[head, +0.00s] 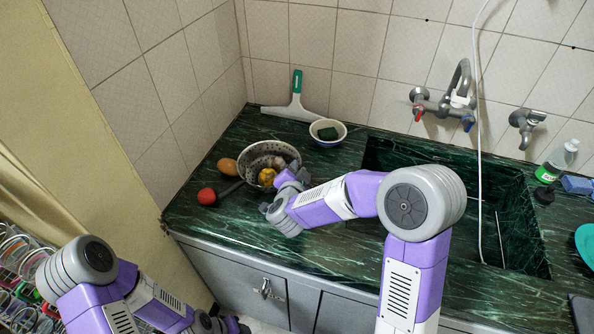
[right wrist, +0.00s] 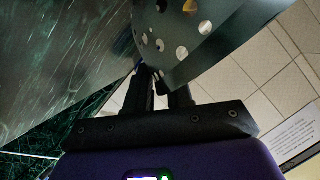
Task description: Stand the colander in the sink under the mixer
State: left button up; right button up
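The colander (head: 256,155), a perforated metal bowl, stands on the green counter left of the sink, with a yellow item and other things showing in its opening. The dark green sink (head: 512,240) is at the right, partly hidden by my right arm. The mixer (head: 440,104) is on the wall above it. My right gripper (head: 281,180) is at the colander's right front side. In the right wrist view its fingers (right wrist: 162,90) reach the edge of the colander (right wrist: 200,35); whether they are closed on it is unclear. My left gripper (head: 222,324) is low, in front of the cabinets, fingers unclear.
A bowl with a green sponge (head: 328,142) and a squeegee (head: 294,104) are behind. A white hose (head: 479,130) hangs into the sink. A bottle (head: 562,155) stands right.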

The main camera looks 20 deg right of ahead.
jog(key=shift+o, duration=0.8)
